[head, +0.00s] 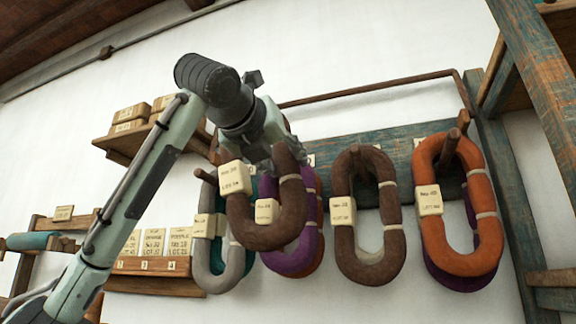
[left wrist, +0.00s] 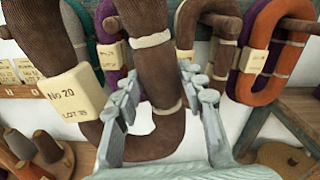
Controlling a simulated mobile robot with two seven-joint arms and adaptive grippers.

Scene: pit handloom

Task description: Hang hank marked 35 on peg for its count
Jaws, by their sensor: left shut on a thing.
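My left gripper (head: 268,152) is shut on one side of a brown hank (head: 268,238), held in front of the peg rack. In the left wrist view the gripper's fingers (left wrist: 158,88) straddle the brown strand (left wrist: 155,60). Its cream tag (left wrist: 75,105) reads No 20 there; I see no tag that clearly reads 35. The blue rack board (head: 325,150) carries hanks on pegs: a grey one (head: 205,260), a purple one (head: 300,255), another brown one (head: 385,245) and an orange one (head: 480,262). The held hank's top is partly hidden by the gripper. My right gripper is not in view.
A shelf (head: 120,148) with boxes is at upper left. A lower rack (head: 150,284) holds numbered cards. A wooden frame post (head: 545,80) stands close on the right. Cones (left wrist: 45,145) show in the left wrist view. Hanging hanks crowd the space behind the held one.

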